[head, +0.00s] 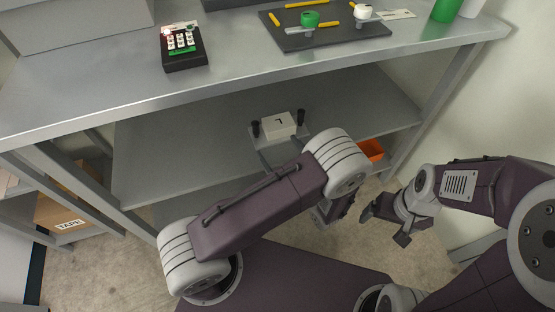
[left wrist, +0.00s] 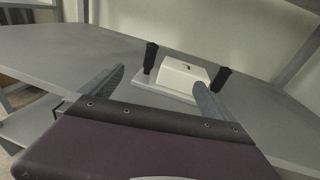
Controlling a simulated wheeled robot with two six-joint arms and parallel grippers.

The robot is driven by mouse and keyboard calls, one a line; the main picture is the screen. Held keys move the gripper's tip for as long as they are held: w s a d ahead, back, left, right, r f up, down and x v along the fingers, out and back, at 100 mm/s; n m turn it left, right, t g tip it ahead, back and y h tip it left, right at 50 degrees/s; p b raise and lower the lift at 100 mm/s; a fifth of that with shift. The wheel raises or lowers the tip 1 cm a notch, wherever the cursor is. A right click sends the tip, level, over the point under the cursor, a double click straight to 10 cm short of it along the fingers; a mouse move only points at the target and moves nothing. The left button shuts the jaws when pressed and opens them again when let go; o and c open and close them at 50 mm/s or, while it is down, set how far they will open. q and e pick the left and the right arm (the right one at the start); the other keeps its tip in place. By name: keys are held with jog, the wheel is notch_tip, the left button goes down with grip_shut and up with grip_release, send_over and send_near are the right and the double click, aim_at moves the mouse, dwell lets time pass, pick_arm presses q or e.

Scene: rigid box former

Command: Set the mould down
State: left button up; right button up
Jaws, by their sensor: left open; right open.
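The mould is a white block (head: 279,125) with a dark mark on top, on a light grey plate with a black upright handle at each end. It sits level on the grey lower shelf (head: 190,150). In the left wrist view the mould (left wrist: 183,75) stands just beyond the fingers. My left gripper (left wrist: 160,79) is open, its two grey fingers pointing at the mould's near side with nothing between them. In the head view my left arm hides most of this gripper. My right gripper (head: 385,226) is open and empty, in front of the shelf's right end.
The upper worktop (head: 240,80) overhangs the shelf. It carries a black keypad box (head: 183,48) and a dark board (head: 340,35) with yellow bars. An orange bin (head: 371,150) is at the right, below the shelf. The lower shelf is clear left of the mould.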

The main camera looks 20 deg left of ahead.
pick_arm(q)
jog(key=s+a+n+g, duration=0.1)
jog(key=a+g, duration=0.1)
jog(key=s+a+n+g+y, duration=0.1)
jog(key=s+a+n+g, duration=0.2)
jog(key=a+n, duration=0.1)
jog(key=a, duration=0.1)
jog(key=shift+s+r+g, duration=0.15)
jog(key=shift+r+g, duration=0.25)
jog(key=s+a+f+n+g+h, duration=0.25)
jog(key=s+n+g+h, duration=0.35)
jog(key=s+n+g, duration=0.45)
jog(key=d+r+n+t+h, duration=0.3)
jog(key=d+n+t+h, duration=0.2)
jog(key=n, duration=0.6)
jog(key=d+h, duration=0.1)
jog(key=h, duration=0.1)
jog(key=shift+h, duration=0.3)
jog(key=shift+s+r+n+t, duration=0.1)
jog(key=shift+s+n+t, duration=0.05)
jog(key=shift+n+t, duration=0.1)
